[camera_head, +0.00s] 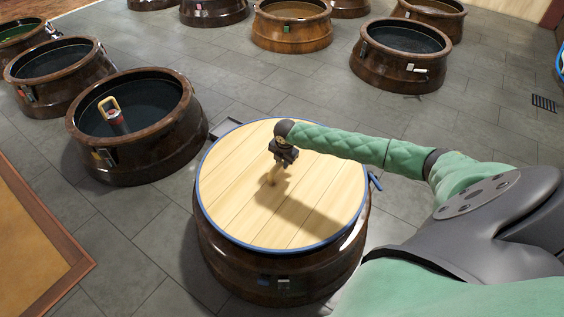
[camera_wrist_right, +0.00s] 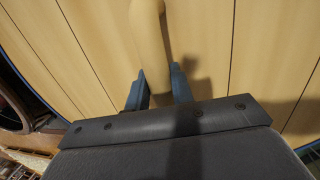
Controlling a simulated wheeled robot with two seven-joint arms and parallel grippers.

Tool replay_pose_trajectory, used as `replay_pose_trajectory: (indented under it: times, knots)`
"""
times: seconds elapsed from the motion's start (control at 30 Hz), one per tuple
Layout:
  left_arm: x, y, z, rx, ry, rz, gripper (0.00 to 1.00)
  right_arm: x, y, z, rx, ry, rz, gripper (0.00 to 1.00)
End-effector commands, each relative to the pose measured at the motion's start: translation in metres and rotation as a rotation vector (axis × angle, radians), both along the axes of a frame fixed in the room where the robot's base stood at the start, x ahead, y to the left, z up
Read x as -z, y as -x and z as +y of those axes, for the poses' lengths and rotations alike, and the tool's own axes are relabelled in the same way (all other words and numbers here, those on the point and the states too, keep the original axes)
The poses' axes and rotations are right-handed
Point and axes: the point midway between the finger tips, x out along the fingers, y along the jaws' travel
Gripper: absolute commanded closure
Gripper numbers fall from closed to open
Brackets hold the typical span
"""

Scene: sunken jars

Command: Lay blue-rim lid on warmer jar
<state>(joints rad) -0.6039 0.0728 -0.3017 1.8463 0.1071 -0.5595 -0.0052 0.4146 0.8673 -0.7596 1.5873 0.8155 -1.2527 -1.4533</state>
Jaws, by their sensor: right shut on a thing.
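The round pale wooden lid with a blue rim (camera_head: 240,190) covers the mouth of a brown glazed jar (camera_head: 285,280) at the centre of the head view. It looks about level and seems to rest on the jar; a small gap cannot be ruled out. My right gripper (camera_head: 274,168) is over the middle of the lid and shut on its upright wooden handle. In the right wrist view the fingers (camera_wrist_right: 156,88) stand on both sides of the handle (camera_wrist_right: 148,35), with the lid planks (camera_wrist_right: 90,35) behind. My left gripper is out of view.
Other open jars stand at the left and back, including a dark-filled one (camera_head: 400,75). Grey tiled floor (camera_head: 270,85) lies between them. A wood-edged panel (camera_head: 50,225) is at lower left.

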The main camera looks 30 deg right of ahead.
Motion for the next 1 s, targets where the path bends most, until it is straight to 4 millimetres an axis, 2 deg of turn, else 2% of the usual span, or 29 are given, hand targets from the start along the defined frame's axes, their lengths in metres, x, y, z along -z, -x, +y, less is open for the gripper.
replay_pose_trajectory:
  times: [0.03, 0.1, 0.5, 1.0]
  knots:
    - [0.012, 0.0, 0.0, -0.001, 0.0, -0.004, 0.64, 0.007, -0.001, 0.0, 0.0, 0.0, -0.003, 1.0]
    - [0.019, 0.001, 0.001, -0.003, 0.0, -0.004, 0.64, 0.013, -0.001, 0.0, 0.0, 0.0, -0.003, 1.0]
    - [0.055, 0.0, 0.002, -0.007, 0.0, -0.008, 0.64, 0.046, -0.001, 0.0, 0.0, 0.0, -0.003, 1.0]
    - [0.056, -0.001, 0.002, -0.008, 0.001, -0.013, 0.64, 0.069, -0.001, 0.0, 0.001, 0.0, -0.003, 1.0]
